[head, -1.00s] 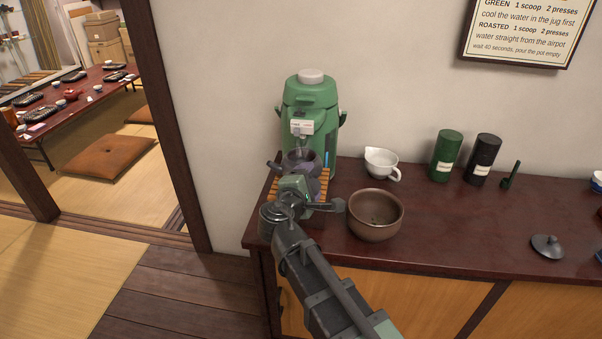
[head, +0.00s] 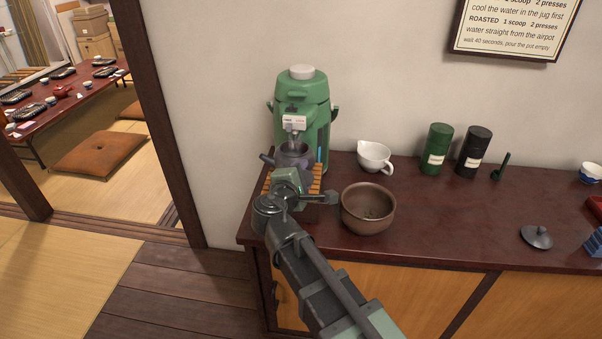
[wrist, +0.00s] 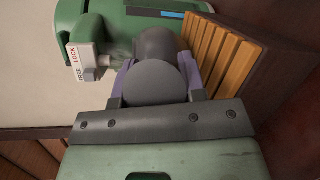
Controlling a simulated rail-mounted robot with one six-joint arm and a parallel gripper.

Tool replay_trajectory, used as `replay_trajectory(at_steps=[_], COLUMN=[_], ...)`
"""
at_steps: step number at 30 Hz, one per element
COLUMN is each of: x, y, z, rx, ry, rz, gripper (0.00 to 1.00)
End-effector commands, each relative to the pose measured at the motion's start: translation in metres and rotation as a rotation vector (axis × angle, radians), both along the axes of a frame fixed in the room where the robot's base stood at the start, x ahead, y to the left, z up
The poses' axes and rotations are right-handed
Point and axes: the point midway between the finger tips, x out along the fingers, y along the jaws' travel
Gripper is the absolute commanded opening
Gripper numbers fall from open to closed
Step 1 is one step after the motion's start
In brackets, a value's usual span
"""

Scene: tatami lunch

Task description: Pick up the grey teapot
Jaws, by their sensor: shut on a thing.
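The grey teapot (head: 294,154) is under the spout of the green airpot (head: 302,98), above or on the slatted wooden stand (head: 316,180); I cannot tell whether it touches the slats. Its open top shows in the head view, with the spout pointing left. My gripper (wrist: 158,82) has its purple fingers closed on both sides of the teapot's grey rounded handle (wrist: 152,84) in the wrist view. My wrist hides the lower part of the teapot in the head view. A dark grey lid (head: 537,236) lies on the counter at the right.
A brown bowl (head: 368,210) stands close to the right of my wrist. A white jug (head: 375,157), a green canister (head: 436,149) and a black canister (head: 473,152) stand behind on the counter (head: 450,215). The counter's middle right is fairly clear.

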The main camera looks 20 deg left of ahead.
Motion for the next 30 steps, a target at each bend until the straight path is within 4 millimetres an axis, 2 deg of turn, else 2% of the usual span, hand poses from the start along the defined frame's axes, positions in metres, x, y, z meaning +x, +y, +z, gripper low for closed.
replay_trajectory(at_steps=[9, 11, 17, 30], x=[0.000, -0.008, -0.034, -0.112], y=[0.000, 0.000, 0.003, 0.011], z=[0.033, 0.026, 0.026, 0.026], rx=[0.000, 0.000, 0.000, -0.001], ry=[0.000, -0.001, 0.000, -0.001], rz=[0.000, 0.001, 0.002, 0.004], gripper=[0.00, 0.00, 0.00, 0.00])
